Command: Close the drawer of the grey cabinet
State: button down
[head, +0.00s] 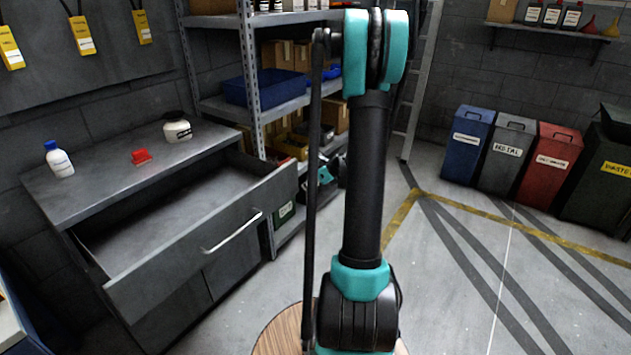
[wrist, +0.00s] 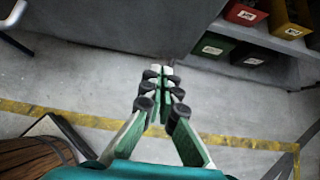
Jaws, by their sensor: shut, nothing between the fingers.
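The grey cabinet (head: 100,178) stands at the left in the head view. Its drawer (head: 165,264) is pulled well out, with an empty-looking inside and a pale bar handle (head: 233,232) on its front. In the wrist view my gripper (wrist: 166,72) is shut and empty, its fingertips close together near a dark grey panel (wrist: 110,28), likely the drawer front. I cannot tell whether they touch it. A metal bar, likely the handle, shows at the top left corner. In the head view my arm hides much of the middle, and only a teal part of my gripper (head: 323,175) shows.
A white bottle with a blue cap (head: 59,160), a red object (head: 141,156) and a pale jar (head: 177,128) stand on the cabinet top. Metal shelving (head: 250,75) with bins stands behind. Several waste bins (head: 500,152) line the right. The floor between is clear.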

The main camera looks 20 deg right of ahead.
aim_at(291, 186)
jog(key=shift+w+a+f, duration=0.25)
jog(key=shift+w+a, duration=0.3)
jog(key=shift+w, duration=0.2)
jog(key=shift+w+a+f, duration=0.2)
jog(key=shift+w+a, duration=0.35)
jog(key=shift+w, duration=0.15)
jog(key=shift+w+a+f, duration=0.25)
jog(key=shift+w+a, duration=0.3)
jog(key=shift+w, duration=0.2)
jog(key=w+a, duration=0.6)
jog(key=w, duration=0.2)
jog(key=w+a, duration=0.6)
jog(key=w, duration=0.2)
jog(key=w+a, duration=0.5)
jog(key=w, duration=0.3)
jog(key=shift+w+a, duration=0.15)
jog(key=shift+a, duration=0.25)
jog(key=shift+w+a+r, duration=0.1)
jog(key=shift+w, duration=0.05)
